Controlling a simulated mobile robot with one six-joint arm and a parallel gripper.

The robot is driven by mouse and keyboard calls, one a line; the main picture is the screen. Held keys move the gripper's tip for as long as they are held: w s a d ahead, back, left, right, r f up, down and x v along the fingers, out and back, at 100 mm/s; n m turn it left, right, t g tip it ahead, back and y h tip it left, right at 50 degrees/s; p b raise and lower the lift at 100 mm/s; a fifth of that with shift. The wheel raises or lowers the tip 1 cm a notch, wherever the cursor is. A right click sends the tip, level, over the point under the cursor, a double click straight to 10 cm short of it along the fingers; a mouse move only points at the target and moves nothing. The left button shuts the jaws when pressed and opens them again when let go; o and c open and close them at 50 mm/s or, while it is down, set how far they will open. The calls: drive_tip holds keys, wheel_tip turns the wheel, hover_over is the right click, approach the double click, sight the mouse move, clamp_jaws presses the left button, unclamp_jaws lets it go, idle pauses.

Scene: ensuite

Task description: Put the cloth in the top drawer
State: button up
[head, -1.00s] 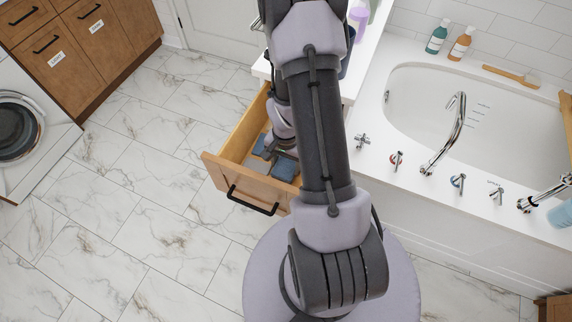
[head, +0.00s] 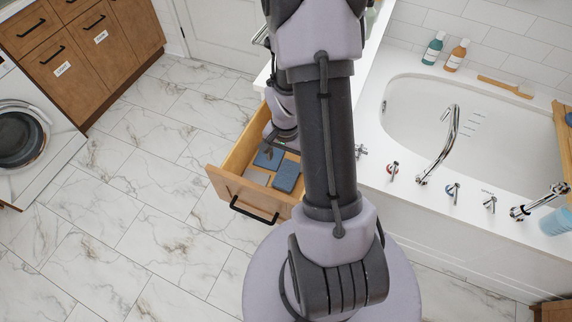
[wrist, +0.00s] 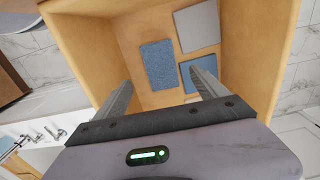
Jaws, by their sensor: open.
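The top drawer (head: 233,188) is pulled open, and its inside also shows in the wrist view (wrist: 92,50). A speckled blue folded cloth (wrist: 159,65) lies on the drawer floor; in the head view it is the blue piece on the right (head: 287,176). A plain blue flat piece (wrist: 200,72) and a grey flat piece (wrist: 197,25) lie beside it. My gripper (wrist: 160,85) is open and empty, above the drawer's inside and apart from the cloth. In the head view my arm partly hides the drawer's right side.
The bathtub (head: 410,120) and its taps stand right of the drawer. A washing machine (head: 25,140) and brown cabinets (head: 85,50) are at the left. The marble floor (head: 140,210) left of the drawer is clear.

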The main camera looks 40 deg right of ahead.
drive_tip(key=w+a+r+n+t, duration=0.1)
drive_tip(key=a+r+n, duration=0.1)
drive_tip(key=a+r, duration=0.5)
drive_tip(key=w+a+r+n+t, duration=0.2)
drive_tip(key=r, duration=1)
drive_tip(key=s+a+r+n+t+y, duration=0.2)
drive_tip(key=s+a+r+n, duration=0.3)
drive_tip(key=s+a+r, duration=0.4)
drive_tip(key=a+r, duration=0.3)
drive_tip(key=a, duration=0.2)
drive_tip(key=shift+s+r+t, duration=0.15)
drive_tip(key=shift+s+t, duration=0.25)
